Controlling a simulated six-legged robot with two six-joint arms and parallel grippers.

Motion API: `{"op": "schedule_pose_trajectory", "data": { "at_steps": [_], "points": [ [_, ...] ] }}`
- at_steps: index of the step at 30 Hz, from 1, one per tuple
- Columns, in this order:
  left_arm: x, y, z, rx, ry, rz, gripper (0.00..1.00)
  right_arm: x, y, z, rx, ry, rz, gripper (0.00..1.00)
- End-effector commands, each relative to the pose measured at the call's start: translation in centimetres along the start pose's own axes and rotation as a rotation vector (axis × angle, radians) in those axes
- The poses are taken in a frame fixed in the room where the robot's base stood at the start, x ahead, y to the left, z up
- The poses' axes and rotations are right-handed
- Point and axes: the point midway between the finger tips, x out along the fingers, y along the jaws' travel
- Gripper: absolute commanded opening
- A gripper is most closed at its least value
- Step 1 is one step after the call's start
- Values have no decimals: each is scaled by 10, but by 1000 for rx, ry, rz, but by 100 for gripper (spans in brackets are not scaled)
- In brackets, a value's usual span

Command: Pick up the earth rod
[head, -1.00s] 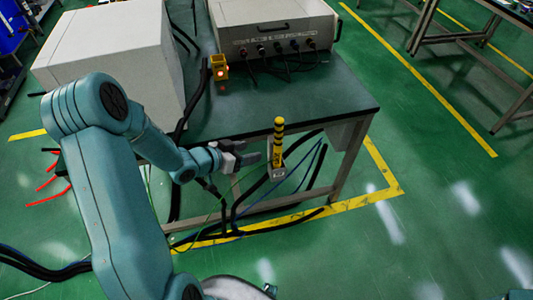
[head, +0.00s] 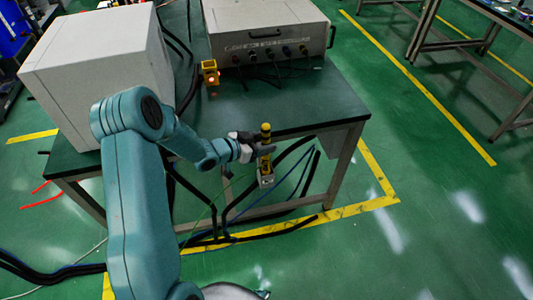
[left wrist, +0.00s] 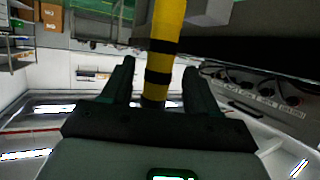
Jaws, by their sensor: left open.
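The earth rod (head: 266,131) is a yellow rod with black bands. It stands upright in a small light holder (head: 267,181) at the front edge of the table. My left gripper (head: 262,148) is at the rod's upper part and covers some of it in the head view. In the left wrist view the rod (left wrist: 166,45) passes between the two dark, spread fingers (left wrist: 160,75), with gaps at both sides. My left gripper is open. My right gripper is not in view.
The dark green table (head: 300,115) carries a white box (head: 95,70), a grey instrument (head: 265,30) with cables and a yellow unit (head: 210,73) with a light. Black cables (head: 225,238) hang and lie below the rod. Green floor right of the table is clear.

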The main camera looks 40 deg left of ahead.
Motion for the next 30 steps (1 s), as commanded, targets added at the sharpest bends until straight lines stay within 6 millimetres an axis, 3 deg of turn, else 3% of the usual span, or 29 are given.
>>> {"op": "schedule_pose_trajectory", "data": {
  "at_steps": [6, 14, 18, 20, 30],
  "points": [
    [31, 3, -1, 1, 0, 1, 59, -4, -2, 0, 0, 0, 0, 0],
    [35, 3, -1, 0, 0, 0, 59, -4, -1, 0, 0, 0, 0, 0],
    [35, 3, -1, 0, 0, 0, 14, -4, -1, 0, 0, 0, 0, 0],
    [35, 3, -1, 0, 0, 0, 0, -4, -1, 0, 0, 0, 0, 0],
    [34, 3, -4, 1, 2, 0, 0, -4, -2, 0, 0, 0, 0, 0]
  ]
}}
